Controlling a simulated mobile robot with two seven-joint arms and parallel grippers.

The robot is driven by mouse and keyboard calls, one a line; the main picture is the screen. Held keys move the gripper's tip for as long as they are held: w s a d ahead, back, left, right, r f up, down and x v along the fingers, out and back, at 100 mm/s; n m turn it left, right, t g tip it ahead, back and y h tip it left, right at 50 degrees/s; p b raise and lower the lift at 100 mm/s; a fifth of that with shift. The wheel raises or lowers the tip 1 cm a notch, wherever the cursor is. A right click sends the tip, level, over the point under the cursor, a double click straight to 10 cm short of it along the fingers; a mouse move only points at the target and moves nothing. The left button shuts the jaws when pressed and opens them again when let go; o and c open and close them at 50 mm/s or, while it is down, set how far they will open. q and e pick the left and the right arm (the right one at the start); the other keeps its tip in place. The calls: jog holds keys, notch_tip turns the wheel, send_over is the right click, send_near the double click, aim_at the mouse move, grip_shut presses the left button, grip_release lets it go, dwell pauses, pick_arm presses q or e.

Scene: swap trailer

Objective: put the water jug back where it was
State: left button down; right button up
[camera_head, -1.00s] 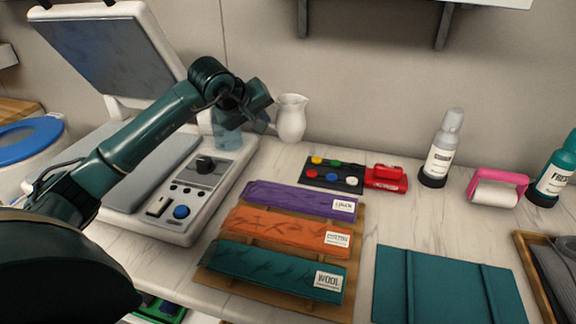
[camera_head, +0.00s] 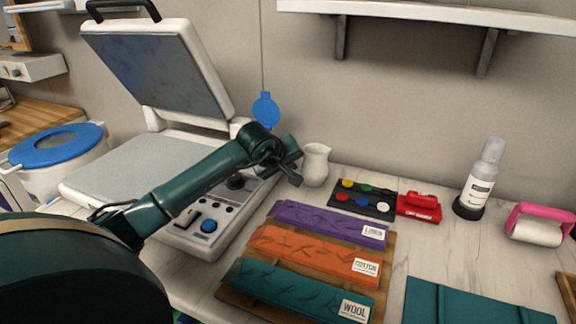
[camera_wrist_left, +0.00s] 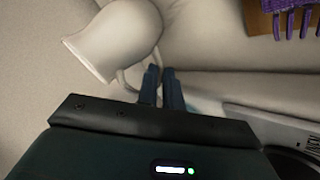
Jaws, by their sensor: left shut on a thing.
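The water jug is a white pitcher (camera_head: 316,165), upright at the back of the counter near the wall. I cannot tell whether its base touches the counter. My left gripper (camera_head: 296,166) is at the jug's left side, where its handle is. The left wrist view shows the jug (camera_wrist_left: 122,38) beyond my left fingers (camera_wrist_left: 162,80), which are shut on its handle. The fingertips partly hide the handle. My right gripper is not in view.
A press with a raised lid (camera_head: 165,70) stands left, partly behind my arm. An upright blue flap (camera_head: 265,110) rises behind my forearm. Fabric strips (camera_head: 325,222), a button tray (camera_head: 365,198) and a red item (camera_head: 418,205) lie right and in front. A shelf (camera_head: 420,12) hangs above.

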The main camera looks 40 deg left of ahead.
pick_arm(q)
jog(key=shift+f, duration=0.1)
jog(key=c, duration=1.6)
grip_release()
jog(key=shift+o, duration=0.2)
jog(key=shift+r, duration=0.25)
jog(key=v, duration=1.2)
jog(key=shift+f+b, duration=0.15)
jog(key=shift+b, duration=0.25)
jog(key=shift+s, duration=0.1)
